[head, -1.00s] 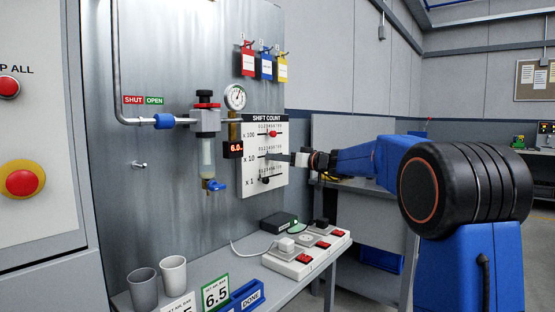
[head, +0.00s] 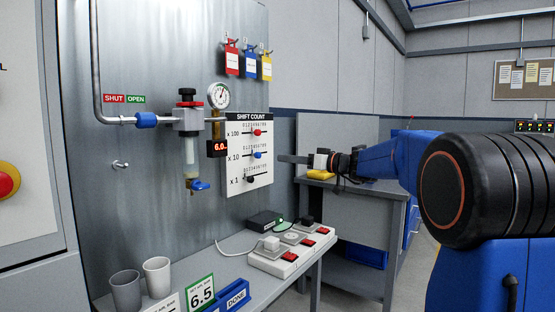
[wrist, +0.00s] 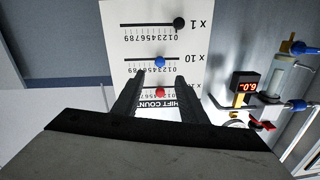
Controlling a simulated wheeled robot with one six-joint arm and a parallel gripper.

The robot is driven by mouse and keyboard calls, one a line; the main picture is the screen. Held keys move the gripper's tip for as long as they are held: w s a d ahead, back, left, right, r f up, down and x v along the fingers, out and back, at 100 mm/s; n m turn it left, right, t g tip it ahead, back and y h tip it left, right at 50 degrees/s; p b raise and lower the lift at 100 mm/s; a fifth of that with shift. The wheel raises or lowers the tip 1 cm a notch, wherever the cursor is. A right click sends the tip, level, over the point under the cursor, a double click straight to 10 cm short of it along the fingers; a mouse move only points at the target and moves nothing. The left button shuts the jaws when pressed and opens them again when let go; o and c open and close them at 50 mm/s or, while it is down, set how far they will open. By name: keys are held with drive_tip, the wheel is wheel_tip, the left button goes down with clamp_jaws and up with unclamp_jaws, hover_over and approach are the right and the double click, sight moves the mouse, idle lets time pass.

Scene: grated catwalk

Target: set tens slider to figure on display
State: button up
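The white SHIFT COUNT board (head: 236,183) has three slider rows. The tens slider's blue knob (head: 257,155) sits on the x 10 row, partway along its scale; I cannot read its exact figure. It also shows in the upside-down wrist view (wrist: 159,62). The red display (head: 217,148) left of the board reads about 6.0; a further character is unclear. My gripper (head: 282,158) is to the right of the board, apart from the blue knob. In the wrist view my gripper (wrist: 161,76) is open and empty, its fingers either side of the knob's line of sight.
A red knob (head: 257,132) is on the x 100 row and a black knob (head: 250,179) near the low end of x 1. A gauge (head: 219,96) and valve piping stand left of the board. Below is a bench with a switch box (head: 290,255) and two cups.

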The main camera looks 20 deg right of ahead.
drive_tip(key=shift+v, duration=2.65)
drive_tip(key=s+a+f+m+g+h, duration=0.1)
drive_tip(key=s+a+f+g, duration=0.1)
drive_tip(key=s+a+f, duration=0.5)
drive_tip(key=s+a+f+m+g+h, duration=0.1)
drive_tip(key=s+a+f+g+h, duration=0.2)
drive_tip(key=s, duration=0.5)
drive_tip(key=s+a+f+g, duration=0.2)
drive_tip(key=s+a+f, duration=0.2)
drive_tip(key=s+f, duration=0.35)
drive_tip(key=s+d+f+m+g+h, duration=0.1)
drive_tip(key=s+d+f+m+h, duration=0.1)
drive_tip(key=s+f, duration=0.6)
drive_tip(key=s+d+f+m+g+h, duration=0.1)
drive_tip(key=s+d+f+h, duration=0.4)
drive_tip(key=s, duration=0.9)
wheel_tip(320, 180, down, 4)
drive_tip(key=shift+s+r+m, duration=0.1)
drive_tip(key=shift+s+m, duration=0.15)
drive_tip(key=shift+m, duration=0.25)
